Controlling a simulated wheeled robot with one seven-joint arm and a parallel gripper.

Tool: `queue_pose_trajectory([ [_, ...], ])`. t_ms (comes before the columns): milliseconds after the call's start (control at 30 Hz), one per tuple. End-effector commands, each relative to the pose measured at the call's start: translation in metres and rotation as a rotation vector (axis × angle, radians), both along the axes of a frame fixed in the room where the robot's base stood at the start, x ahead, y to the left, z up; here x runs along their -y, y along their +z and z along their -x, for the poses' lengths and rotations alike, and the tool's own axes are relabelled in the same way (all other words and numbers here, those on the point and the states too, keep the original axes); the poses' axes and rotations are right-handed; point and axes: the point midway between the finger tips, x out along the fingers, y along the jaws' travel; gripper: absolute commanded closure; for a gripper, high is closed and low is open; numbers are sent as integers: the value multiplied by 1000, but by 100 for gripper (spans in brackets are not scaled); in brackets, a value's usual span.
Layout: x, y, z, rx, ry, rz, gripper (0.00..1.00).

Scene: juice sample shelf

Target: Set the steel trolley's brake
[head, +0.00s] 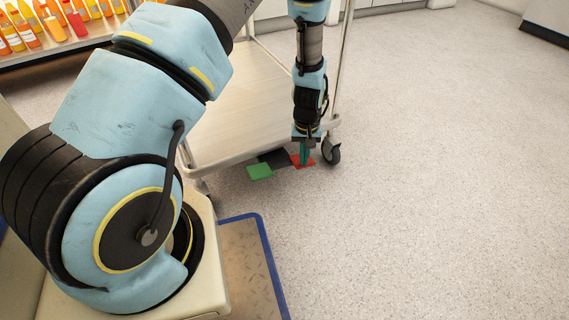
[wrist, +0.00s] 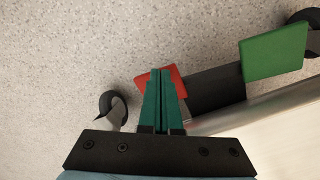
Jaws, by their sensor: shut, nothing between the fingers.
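The steel trolley (head: 230,105) stands ahead, with its pale lower shelf and bare metal frame in the head view. At its near edge a black bar (head: 272,158) carries a green pedal (head: 260,171) on the left and a red pedal (head: 295,159) on the right. My gripper (head: 304,162) points down at the red pedal, fingers shut and empty. In the wrist view my teal fingertips (wrist: 157,71) overlap the red pedal (wrist: 178,82) and partly hide it. I cannot tell whether they touch it. The green pedal (wrist: 274,52) is clear of my fingers.
A black caster (head: 331,153) sits right of the red pedal. It also shows left of my fingers in the wrist view (wrist: 112,106). A shelf of juice bottles (head: 45,30) is at the far left. The speckled floor to the right is clear.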

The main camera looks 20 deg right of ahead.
Motion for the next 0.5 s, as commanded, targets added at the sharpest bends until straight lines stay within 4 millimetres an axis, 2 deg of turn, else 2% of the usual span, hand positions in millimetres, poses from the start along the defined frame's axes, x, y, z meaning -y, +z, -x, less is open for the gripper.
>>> queue_pose_trajectory([
  [500, 1, 41, 0, 1, 0, 1, 100],
])
